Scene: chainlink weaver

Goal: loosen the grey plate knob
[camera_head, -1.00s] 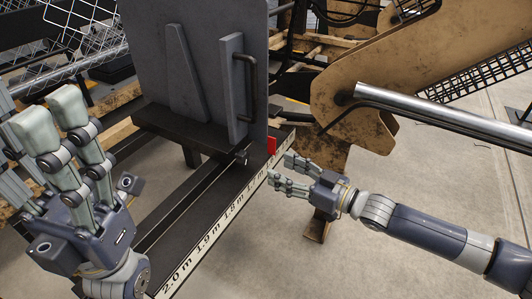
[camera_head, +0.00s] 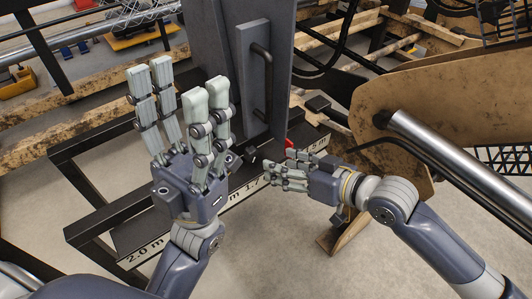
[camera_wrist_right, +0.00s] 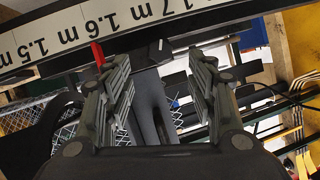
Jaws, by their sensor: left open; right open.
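The grey plate (camera_head: 250,60) stands upright on the dark rail, with a dark bar handle (camera_head: 263,80) on its face. A small dark knob (camera_head: 249,155) sticks out low at the plate's foot, just above the scale. My right gripper (camera_head: 281,168) is open and empty, its fingers pointing left toward the knob and a short way from it. In the right wrist view, a dark block (camera_wrist_right: 160,50) shows between the open fingers (camera_wrist_right: 157,62); I cannot tell whether it is the knob.
A white length scale (camera_head: 150,255) runs along the rail's front edge, with a red pointer (camera_head: 289,144) near the plate. A rusty tan machine arm (camera_head: 440,110) and a shiny metal rod (camera_head: 450,165) stand at the right. Wooden beams (camera_head: 60,140) lie behind at the left.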

